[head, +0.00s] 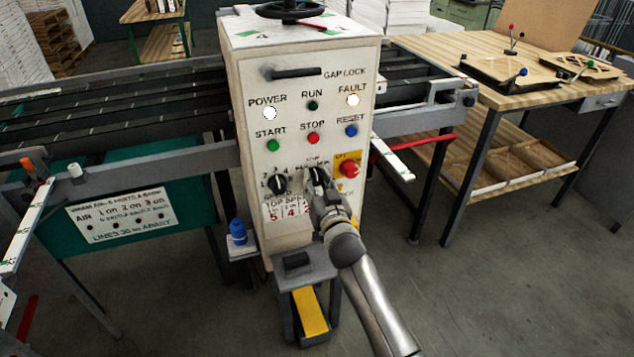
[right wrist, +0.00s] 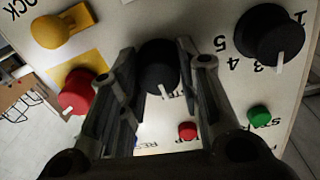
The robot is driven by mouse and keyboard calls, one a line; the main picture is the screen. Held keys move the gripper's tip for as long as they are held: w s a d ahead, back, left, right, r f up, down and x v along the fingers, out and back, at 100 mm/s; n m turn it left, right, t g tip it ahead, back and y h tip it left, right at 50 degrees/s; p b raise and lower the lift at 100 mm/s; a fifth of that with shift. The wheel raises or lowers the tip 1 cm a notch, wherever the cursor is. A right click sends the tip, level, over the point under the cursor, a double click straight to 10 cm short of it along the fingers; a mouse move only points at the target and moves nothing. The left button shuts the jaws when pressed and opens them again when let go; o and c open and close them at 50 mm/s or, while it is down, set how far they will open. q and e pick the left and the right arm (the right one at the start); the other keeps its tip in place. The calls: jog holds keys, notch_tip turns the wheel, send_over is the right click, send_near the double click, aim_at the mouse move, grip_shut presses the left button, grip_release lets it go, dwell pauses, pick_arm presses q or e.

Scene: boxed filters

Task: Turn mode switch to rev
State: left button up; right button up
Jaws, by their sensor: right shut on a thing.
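The mode switch (head: 317,174) is a round black knob low on the front of the white control panel (head: 300,60). It also shows in the right wrist view (right wrist: 159,66), with a white pointer mark on it. My right gripper (head: 323,196) reaches the knob from the lower right, its two fingers on either side of it and shut on it. The lettering around the knob is mostly hidden by the fingers, so I cannot read its position. My left gripper is not in view.
Left of the switch is another black knob (head: 278,184) with numbers. A red emergency button (head: 348,169) sits close on the right. Above are the green START (head: 272,145), red STOP (head: 312,138) and blue RESET (head: 351,131) buttons. A wooden workbench (head: 470,58) stands at the right.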

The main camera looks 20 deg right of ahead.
jog(key=shift+n, duration=0.3)
jog(key=n+b, duration=0.1)
jog(key=n, duration=0.2)
jog(key=shift+n, duration=2.7)
jog(key=o, duration=1.1)
jog(key=shift+c, duration=0.2)
jog(key=s, duration=1.2)
jog(key=shift+f+t, duration=0.3)
